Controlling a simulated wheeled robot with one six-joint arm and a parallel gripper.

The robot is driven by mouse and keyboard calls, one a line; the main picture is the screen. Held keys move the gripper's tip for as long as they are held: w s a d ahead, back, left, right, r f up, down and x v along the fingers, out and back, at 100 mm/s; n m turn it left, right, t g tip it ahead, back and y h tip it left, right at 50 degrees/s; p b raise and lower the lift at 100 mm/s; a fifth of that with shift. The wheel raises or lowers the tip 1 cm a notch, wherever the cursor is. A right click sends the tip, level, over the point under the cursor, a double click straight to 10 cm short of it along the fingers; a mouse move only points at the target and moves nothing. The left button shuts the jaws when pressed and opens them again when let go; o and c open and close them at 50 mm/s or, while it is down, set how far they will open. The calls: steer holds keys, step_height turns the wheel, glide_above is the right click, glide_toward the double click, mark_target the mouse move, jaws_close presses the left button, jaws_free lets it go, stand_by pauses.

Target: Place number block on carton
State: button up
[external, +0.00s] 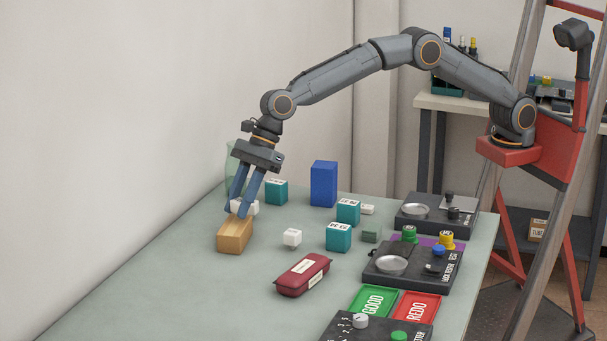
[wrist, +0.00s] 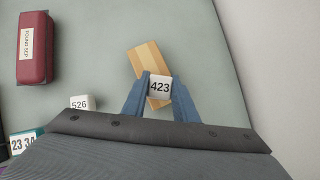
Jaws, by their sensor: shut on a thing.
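A white number block marked 423 (wrist: 160,87) is between the two blue fingers of my gripper (external: 242,206). My gripper is shut on it, as the wrist view also shows (wrist: 153,97). The block is over the tan carton (external: 235,236), at its near end in the wrist view (wrist: 148,60). I cannot tell whether the block touches the carton's top. Another white number block, marked 526 (wrist: 82,103), stands on the table to the carton's right in the external view (external: 292,237).
A dark red case (external: 302,274) lies on the table (external: 190,285). Teal boxes (external: 339,236) and a tall blue box (external: 324,183) stand beyond. Black device panels (external: 410,268), a green GOOD tray (external: 373,299) and a red REDO tray (external: 416,306) line the right side. A wall is at left.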

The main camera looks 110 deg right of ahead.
steer(key=shift+f, duration=0.2)
steer(key=o, duration=1)
steer(key=shift+o, duration=0.2)
steer(key=shift+r, duration=0.1)
steer(key=shift+s+r, duration=0.1)
steer(key=shift+r, duration=0.15)
steer(key=v, duration=1.1)
steer(key=shift+s+r+b, duration=0.15)
steer(key=shift+r+b, duration=0.05)
steer(key=shift+b, duration=0.1)
steer(key=shift+d, duration=0.1)
